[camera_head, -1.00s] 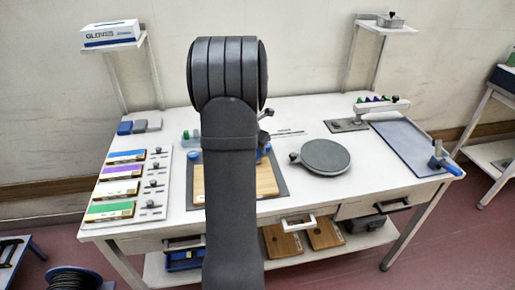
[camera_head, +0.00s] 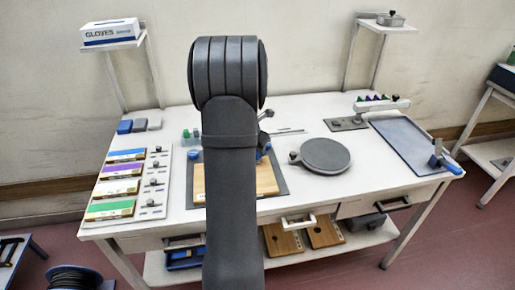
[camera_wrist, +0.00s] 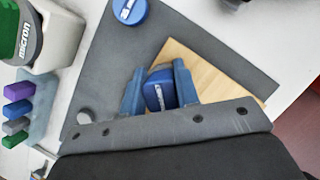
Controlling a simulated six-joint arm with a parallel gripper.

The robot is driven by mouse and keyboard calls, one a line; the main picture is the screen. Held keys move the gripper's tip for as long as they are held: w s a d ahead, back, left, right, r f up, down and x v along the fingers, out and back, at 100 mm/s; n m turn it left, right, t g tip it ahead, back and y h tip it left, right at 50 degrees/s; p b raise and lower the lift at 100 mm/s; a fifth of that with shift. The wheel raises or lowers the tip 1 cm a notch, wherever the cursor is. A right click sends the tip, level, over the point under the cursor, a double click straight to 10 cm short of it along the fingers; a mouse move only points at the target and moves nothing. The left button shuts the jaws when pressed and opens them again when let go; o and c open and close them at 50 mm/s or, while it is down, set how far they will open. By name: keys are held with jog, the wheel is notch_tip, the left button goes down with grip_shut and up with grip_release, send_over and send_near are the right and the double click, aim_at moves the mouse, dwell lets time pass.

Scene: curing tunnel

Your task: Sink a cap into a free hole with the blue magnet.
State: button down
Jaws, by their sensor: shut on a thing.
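In the wrist view, my gripper (camera_wrist: 158,88) has its blue fingers closed around a blue block-like piece with white lettering (camera_wrist: 160,90), which I take for the blue magnet. The piece is over the grey mat (camera_wrist: 92,65), close to a corner of the wooden board (camera_wrist: 215,75). I cannot make out a cap or a free hole in the board.
A round blue piece (camera_wrist: 130,10) lies on the mat. A green part marked "micron" (camera_wrist: 30,40) and several coloured blocks (camera_wrist: 17,108) stand at left. In the head view, a round grey plate (camera_head: 325,154) and a flat tray (camera_head: 410,142) are at right.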

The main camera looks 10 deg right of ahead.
jog(key=shift+f, duration=0.35)
dwell(0.7)
jog(key=shift+s, duration=0.2)
dwell(0.4)
jog(key=shift+w+r, duration=0.1)
jog(key=shift+r, duration=3.45)
